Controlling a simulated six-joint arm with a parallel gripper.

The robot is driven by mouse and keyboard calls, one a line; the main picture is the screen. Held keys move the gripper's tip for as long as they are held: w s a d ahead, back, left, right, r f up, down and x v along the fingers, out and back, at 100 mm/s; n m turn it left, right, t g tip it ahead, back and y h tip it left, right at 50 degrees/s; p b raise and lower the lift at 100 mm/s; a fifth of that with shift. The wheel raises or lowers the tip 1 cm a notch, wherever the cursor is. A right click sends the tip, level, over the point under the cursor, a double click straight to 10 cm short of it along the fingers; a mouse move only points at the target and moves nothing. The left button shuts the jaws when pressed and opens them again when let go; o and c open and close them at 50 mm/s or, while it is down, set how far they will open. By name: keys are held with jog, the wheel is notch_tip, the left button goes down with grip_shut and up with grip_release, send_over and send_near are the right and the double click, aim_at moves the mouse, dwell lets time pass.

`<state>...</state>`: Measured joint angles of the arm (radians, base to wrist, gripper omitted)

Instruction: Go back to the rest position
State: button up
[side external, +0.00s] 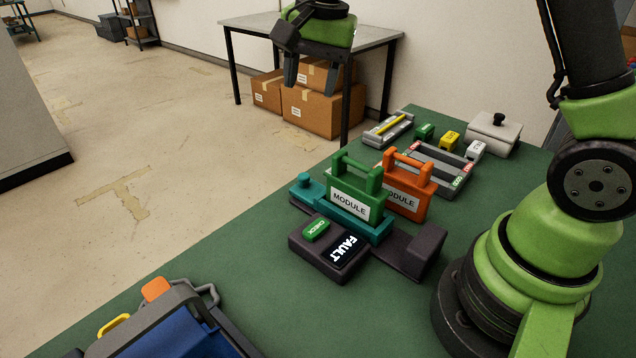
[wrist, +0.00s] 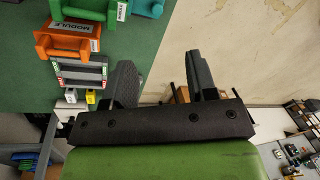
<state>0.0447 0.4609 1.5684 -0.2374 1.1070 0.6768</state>
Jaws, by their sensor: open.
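My gripper (side external: 318,82) is high at the top of the side external view, over the far left side of the bench, fingers pointing down. It is open and empty, and touches nothing. In the wrist view its two fingers (wrist: 163,66) stand apart with bench edge and floor between them. A green module (side external: 356,195) stands upright in a teal base (side external: 322,205). An orange module (side external: 408,188) stands just behind it and also shows in the wrist view (wrist: 68,42). A dark checker box (side external: 322,262) with a green CHECK button shows the word FAULT on its display.
The green bench (side external: 260,290) holds a grey slotted rack (side external: 436,165), small green, yellow and white blocks, a tray with a yellow bar (side external: 388,130) and a white knobbed box (side external: 495,135) farther back. A blue-lined grey bin (side external: 180,325) is at the front. Air around my gripper is clear.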

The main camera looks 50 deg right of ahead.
jog(key=s+a+r+n+t, duration=0.2)
jog(key=s+r+n+t, duration=0.15)
jog(key=s+r, duration=0.6)
jog(key=s+a+f+n+t+y, duration=0.1)
jog(key=s+n, duration=0.3)
jog(key=s, duration=0.8)
jog(key=shift+a+f+t+y, duration=0.25)
jog(key=shift+f+t+y, duration=0.1)
jog(key=shift+f, duration=0.3)
